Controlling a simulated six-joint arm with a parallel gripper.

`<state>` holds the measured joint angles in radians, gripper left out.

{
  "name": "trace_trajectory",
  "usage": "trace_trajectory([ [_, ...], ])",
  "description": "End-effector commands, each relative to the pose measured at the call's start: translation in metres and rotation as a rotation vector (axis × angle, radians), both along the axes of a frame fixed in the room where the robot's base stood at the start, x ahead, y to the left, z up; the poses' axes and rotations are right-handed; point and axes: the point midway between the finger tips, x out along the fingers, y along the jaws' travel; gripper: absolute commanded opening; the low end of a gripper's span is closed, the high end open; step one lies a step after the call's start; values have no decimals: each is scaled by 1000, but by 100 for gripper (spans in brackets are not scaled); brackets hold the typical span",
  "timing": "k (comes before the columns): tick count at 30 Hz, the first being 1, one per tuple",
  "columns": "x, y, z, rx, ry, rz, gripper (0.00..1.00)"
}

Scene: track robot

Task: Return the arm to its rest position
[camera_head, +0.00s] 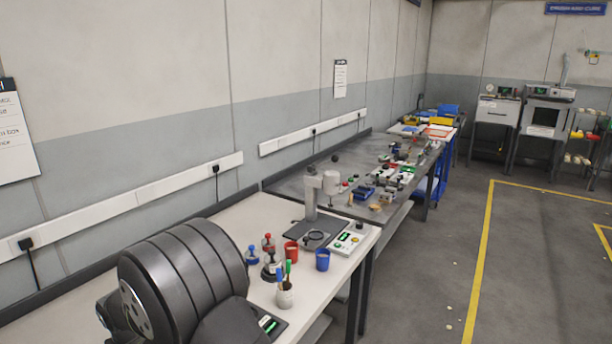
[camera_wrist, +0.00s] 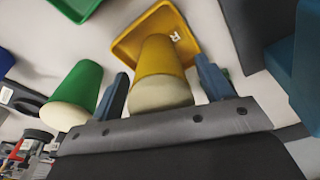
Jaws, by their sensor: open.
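In the wrist view my gripper (camera_wrist: 162,68) is open, its two blue-grey fingers spread apart. A yellow cup (camera_wrist: 157,58) with a pale round end shows in the gap between the fingers; I cannot tell how far beyond them it is. The cup overlaps a yellow tray (camera_wrist: 127,45). A green cup (camera_wrist: 82,84) with a pale end is to the left of the fingers. In the head view my dark arm fills the lower left, over the white bench (camera_head: 225,218); my gripper does not show there.
On the bench stand a red cup (camera_head: 291,251), a blue cup (camera_head: 322,260), a pen pot (camera_head: 285,297) and a grey stand device (camera_head: 312,200). A cluttered grey bench (camera_head: 290,185) continues behind. The floor at right (camera_head: 530,270) is mostly clear. A green tray (camera_wrist: 75,8) shows in the wrist view.

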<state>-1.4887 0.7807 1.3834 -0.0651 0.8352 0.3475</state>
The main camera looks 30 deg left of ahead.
Motion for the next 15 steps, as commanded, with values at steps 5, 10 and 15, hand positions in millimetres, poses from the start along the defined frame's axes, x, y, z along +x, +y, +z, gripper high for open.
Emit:
trace_trajectory([
  [5, 0, 0, 28, 2, 0, 0, 72],
  [10, 0, 0, 39, 0, 1, 1, 72],
  [15, 0, 0, 41, -1, 0, 1, 72],
])
